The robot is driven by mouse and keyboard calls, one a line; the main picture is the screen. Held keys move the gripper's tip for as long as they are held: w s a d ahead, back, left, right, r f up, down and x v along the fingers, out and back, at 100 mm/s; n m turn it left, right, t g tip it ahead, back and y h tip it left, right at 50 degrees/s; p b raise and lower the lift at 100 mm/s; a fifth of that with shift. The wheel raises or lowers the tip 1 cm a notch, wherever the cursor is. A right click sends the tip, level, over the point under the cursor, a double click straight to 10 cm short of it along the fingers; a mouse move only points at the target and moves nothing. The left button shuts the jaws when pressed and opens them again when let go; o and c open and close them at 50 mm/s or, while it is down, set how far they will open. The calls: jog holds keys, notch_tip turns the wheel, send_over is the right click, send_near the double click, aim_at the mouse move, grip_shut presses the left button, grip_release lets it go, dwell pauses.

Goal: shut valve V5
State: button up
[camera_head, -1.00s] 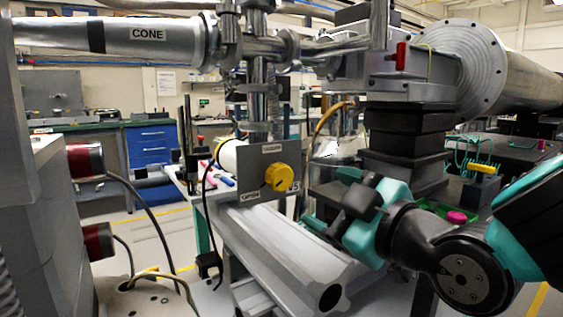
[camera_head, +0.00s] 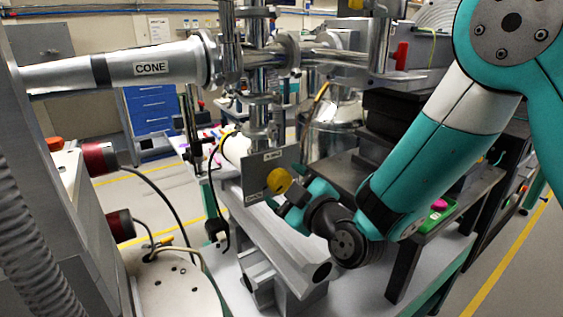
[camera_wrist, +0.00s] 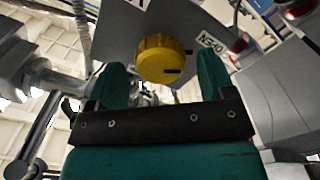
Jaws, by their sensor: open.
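The valve shows as a yellow round knob (camera_head: 278,181) on a grey plate (camera_head: 256,178) below the vertical pipe. In the wrist view the knob (camera_wrist: 158,57) lies ahead, between the two teal fingers of my open gripper (camera_wrist: 162,72). A dark mark shows on the knob's lower right. I cannot tell whether a finger touches it.
A steel pipe marked CONE (camera_head: 151,67) runs in from the left. A silver rail (camera_head: 285,235) lies below the plate. Red-capped fittings (camera_head: 99,158) and black cables are at left.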

jog(key=shift+p+x, duration=0.75)
jog(key=shift+x, duration=0.25)
jog(key=shift+w+a, duration=0.1)
jog(key=c, duration=0.9)
